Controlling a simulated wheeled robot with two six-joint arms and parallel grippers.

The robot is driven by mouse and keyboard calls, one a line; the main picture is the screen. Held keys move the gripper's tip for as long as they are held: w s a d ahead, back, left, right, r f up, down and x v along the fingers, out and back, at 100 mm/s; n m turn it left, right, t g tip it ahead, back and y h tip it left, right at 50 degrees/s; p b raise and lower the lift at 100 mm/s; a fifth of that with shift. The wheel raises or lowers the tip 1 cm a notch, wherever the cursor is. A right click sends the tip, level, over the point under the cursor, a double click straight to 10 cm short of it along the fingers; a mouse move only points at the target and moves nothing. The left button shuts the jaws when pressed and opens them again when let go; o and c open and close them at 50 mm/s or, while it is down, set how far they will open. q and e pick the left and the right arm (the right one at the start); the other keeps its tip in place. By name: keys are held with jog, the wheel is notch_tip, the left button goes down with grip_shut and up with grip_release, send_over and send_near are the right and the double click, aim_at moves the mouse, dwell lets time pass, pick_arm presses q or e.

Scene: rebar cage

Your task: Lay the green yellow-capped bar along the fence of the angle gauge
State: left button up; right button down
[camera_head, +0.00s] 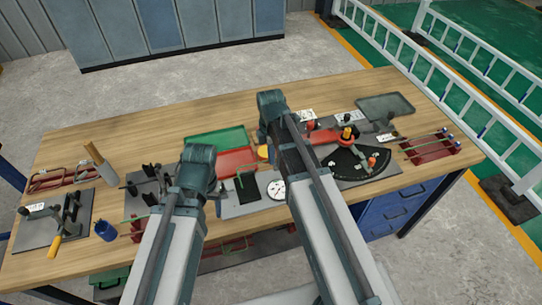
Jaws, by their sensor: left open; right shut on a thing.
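The angle gauge (352,166) is a black fan-shaped plate with a pale scale on the right half of the bench. I cannot pick out a yellow-capped bar. My two arms reach over the bench from below, the left one ending left of centre, the right one left of the gauge.
A green tray (217,139) and a red tray (236,161) lie mid-bench. A grey tray (384,105) lies at the back right. A blue cup (105,230) and a clamp plate (50,224) stand at the left.

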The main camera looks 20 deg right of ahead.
aim_at(271, 174)
pick_arm(q)
jog(key=shift+f+b, duration=2.55)
jog(key=shift+f, duration=0.35)
pick_arm(e)
jog(key=shift+f, duration=2.9)
pick_arm(q)
jog(key=shift+f, duration=0.2)
pick_arm(e)
jog(key=shift+f, duration=0.2)
pick_arm(q)
jog(key=shift+r, duration=0.15)
pick_arm(e)
jog(key=shift+r, duration=0.15)
jog(key=shift+w, duration=0.35)
jog(key=c, duration=0.9)
grip_release()
jog(key=shift+c, duration=0.2)
pick_arm(q)
jog(key=shift+r, duration=0.15)
pick_arm(e)
jog(key=shift+r, duration=0.1)
pick_arm(q)
notch_tip(271, 174, up, 14)
jog(key=p, duration=1.3)
jog(key=shift+f+p, duration=0.25)
jog(key=shift+p, duration=0.1)
pick_arm(e)
notch_tip(271, 174, up, 14)
jog(key=shift+w+f, duration=0.2)
jog(key=shift+w, duration=0.05)
